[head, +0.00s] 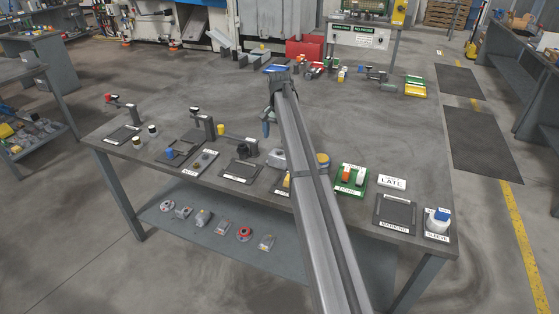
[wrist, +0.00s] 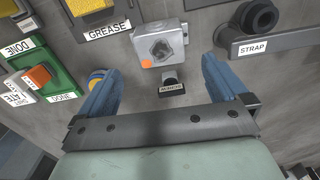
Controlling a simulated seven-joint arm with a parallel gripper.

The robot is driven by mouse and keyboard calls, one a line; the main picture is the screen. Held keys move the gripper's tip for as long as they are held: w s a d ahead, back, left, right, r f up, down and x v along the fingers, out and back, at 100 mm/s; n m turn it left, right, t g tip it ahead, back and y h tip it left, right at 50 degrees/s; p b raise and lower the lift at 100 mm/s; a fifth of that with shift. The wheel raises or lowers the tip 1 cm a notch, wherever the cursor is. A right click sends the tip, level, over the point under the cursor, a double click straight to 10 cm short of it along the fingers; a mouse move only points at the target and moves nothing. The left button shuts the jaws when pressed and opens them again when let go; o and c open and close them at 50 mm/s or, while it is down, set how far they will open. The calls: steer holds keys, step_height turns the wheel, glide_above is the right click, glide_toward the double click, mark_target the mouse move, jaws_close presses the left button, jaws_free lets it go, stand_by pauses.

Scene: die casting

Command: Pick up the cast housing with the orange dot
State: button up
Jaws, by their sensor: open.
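The cast housing (wrist: 172,44) is a grey, boxy casting with a round opening and an orange dot on one corner. It sits on the table in the wrist view, just beyond and between my fingertips, not touched as far as I can see. In the head view a grey casting (head: 276,157) shows beside my arm, partly hidden by it. In the head view, my gripper (head: 267,121) is above the table and mostly hidden behind my arm.
A yellow block labelled GREASE (wrist: 97,18) and a green DONE tray (wrist: 62,82) are to the left. A black STRAP fixture (wrist: 228,44) is to the right. Bare table separates them.

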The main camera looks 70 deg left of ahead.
mark_target(280, 154)
step_height(280, 154, down, 9)
steer(key=shift+w+f, duration=0.1)
steer(key=shift+f, duration=0.1)
steer(key=c, duration=1.3)
steer(key=shift+o, duration=0.2)
steer(key=shift+r, duration=0.1)
